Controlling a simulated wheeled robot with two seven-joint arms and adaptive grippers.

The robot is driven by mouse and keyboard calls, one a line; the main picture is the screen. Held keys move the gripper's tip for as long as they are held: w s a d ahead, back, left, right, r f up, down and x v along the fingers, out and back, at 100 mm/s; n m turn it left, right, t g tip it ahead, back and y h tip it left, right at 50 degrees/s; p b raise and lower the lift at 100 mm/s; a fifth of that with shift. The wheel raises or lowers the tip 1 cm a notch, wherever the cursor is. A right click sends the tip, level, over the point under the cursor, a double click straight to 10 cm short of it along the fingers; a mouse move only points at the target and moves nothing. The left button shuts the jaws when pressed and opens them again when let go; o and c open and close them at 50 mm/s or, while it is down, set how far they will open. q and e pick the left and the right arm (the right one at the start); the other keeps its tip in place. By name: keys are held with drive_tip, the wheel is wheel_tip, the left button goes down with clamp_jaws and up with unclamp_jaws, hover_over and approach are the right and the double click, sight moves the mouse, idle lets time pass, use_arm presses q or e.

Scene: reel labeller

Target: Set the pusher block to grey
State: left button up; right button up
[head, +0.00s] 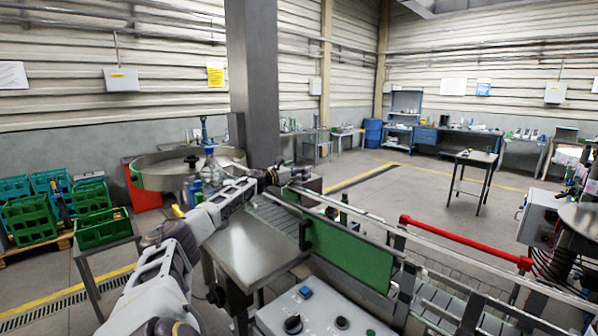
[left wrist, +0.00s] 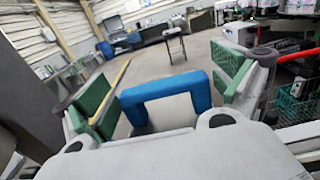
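I cannot clearly pick out the pusher block. The control box (head: 320,315) at the front has a blue button (head: 306,291) and dark knobs (head: 292,324). My right gripper is not in view.
A green panel (head: 345,252) stands along the conveyor (head: 275,213). The steel table (head: 250,248) is bare. A round steel turntable (head: 160,169) lies behind my arm. A red bar (head: 465,243) runs beyond the conveyor. Green crates (head: 103,229) stand at left; the floor behind is open.

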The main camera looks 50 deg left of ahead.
use_arm(q)
drive_tip(key=shift+r, duration=4.9)
